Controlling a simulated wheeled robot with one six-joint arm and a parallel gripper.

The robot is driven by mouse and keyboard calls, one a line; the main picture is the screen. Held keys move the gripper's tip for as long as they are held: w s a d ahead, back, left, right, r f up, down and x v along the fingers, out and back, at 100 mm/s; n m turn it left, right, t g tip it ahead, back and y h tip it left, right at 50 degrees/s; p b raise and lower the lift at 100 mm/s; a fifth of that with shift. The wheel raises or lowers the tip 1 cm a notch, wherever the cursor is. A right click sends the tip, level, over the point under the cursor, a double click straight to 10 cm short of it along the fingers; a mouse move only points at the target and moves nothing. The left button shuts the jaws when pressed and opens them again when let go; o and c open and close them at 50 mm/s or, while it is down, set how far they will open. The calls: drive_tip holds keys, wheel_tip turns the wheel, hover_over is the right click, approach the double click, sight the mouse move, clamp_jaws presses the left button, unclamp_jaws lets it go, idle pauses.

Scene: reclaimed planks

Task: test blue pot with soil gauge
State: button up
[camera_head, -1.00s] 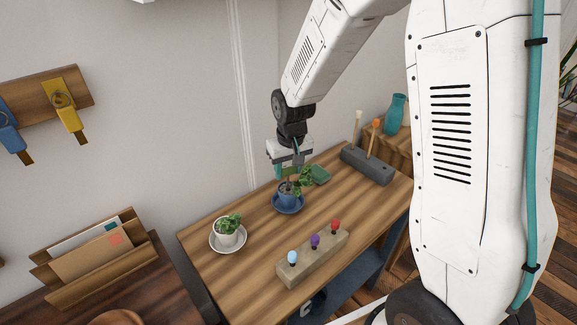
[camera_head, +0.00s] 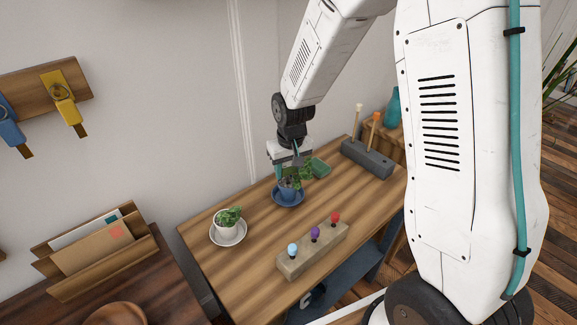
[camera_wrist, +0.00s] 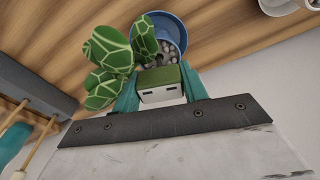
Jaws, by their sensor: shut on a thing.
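The blue pot (camera_head: 288,194) stands on a blue saucer (camera_head: 289,202) on the plank table, with a leafy green plant (camera_head: 300,177) in it. My gripper (camera_head: 287,172) is right above the pot, pointing down. In the wrist view my gripper (camera_wrist: 160,88) is shut on the soil gauge (camera_wrist: 161,84), a small block with a green side and a pale face with two dark slots. The blue pot (camera_wrist: 172,28) shows just beyond it, with grey pebbles inside and large patterned leaves beside the gauge. The gauge's lower end is hidden, so I cannot tell whether it is in the soil.
A white pot (camera_head: 227,227) with a plant stands on a saucer at the left. A wooden block (camera_head: 313,252) with blue, purple and red knobs lies in front. The table's front left is clear.

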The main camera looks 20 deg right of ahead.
drive_tip(key=shift+f, duration=0.25)
drive_tip(key=o, duration=1.1)
drive_tip(key=r, duration=0.5)
drive_tip(key=s+r, duration=0.1)
drive_tip(key=r, duration=0.1)
drive_tip(key=shift+r, duration=0.35)
